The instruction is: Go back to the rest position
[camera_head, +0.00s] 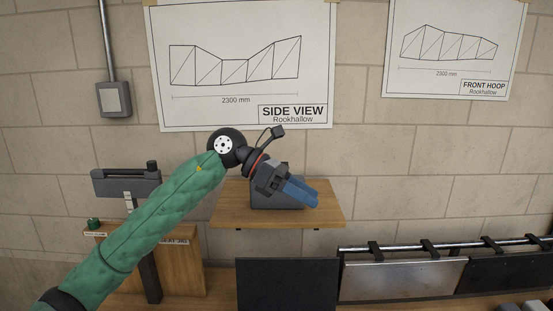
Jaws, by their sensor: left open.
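My left arm, in a green sleeve, comes in from the lower left of the head view. My left gripper (306,194) has blue fingers and is open. It points to the right in front of a small wooden wall shelf, and I see nothing held between its fingers. My right gripper is not in the view.
The wooden shelf (235,214) carries a dark grey block (270,201), partly hidden by my gripper. A grey device on a post (126,183) stands at the left by a wooden cabinet (186,268). Dark and silver panels (400,277) stand at lower right. Drawings hang on the wall.

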